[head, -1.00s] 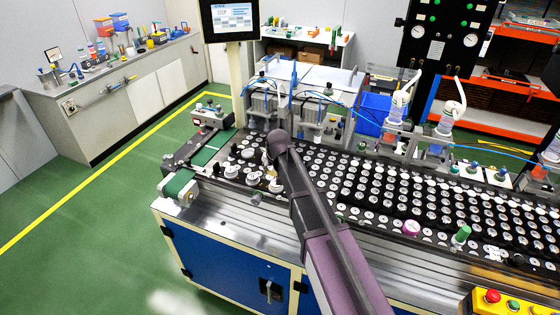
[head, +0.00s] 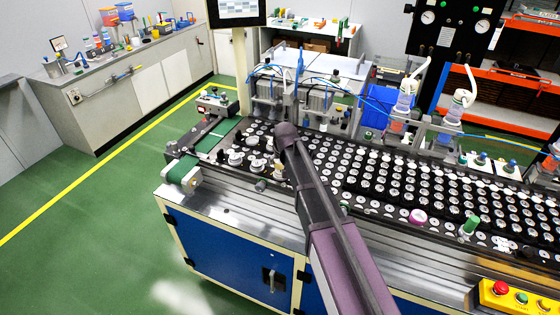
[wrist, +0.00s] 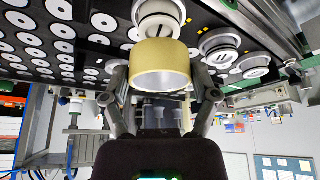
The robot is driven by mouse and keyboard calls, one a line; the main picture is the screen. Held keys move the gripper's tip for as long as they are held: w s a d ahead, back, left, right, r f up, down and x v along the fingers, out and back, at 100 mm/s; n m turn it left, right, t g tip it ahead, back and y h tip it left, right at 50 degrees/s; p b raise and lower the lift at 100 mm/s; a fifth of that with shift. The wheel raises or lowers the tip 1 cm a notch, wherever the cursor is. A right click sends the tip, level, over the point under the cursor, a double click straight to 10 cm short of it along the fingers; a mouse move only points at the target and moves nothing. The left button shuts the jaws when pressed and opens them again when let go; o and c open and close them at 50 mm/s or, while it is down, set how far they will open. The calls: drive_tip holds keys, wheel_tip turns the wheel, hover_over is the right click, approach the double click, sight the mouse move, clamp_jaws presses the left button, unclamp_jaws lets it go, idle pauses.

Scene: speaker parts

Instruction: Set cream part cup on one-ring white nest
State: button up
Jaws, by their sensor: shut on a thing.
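The cream part cup (wrist: 160,68) is held between the two fingers of my gripper (wrist: 160,97) in the wrist view. Its wide rim faces the camera. A white nest (wrist: 158,16) shows just beyond the cup; whether they touch I cannot tell. Two more round white nests (wrist: 220,46) (wrist: 256,66) sit to the right on the black deck. I cannot tell their ring counts. In the head view, white nests (head: 236,158) stand at the deck's left end, and my arm hides most of the gripper and cup.
The black deck (wrist: 85,55) carries many flat white discs. A green conveyor (head: 180,170) runs at its left end. A pink round part (head: 417,216) and a green-topped part (head: 469,226) stand along the front edge. Metal fixtures with blue hoses (head: 295,85) stand behind.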

drive_tip(key=shift+f+b, duration=0.7)
drive_tip(key=shift+f, duration=0.25)
drive_tip(key=shift+f, duration=0.25)
drive_tip(key=o, duration=1.1)
drive_tip(key=shift+o, duration=0.2)
drive_tip(key=shift+r, duration=0.1)
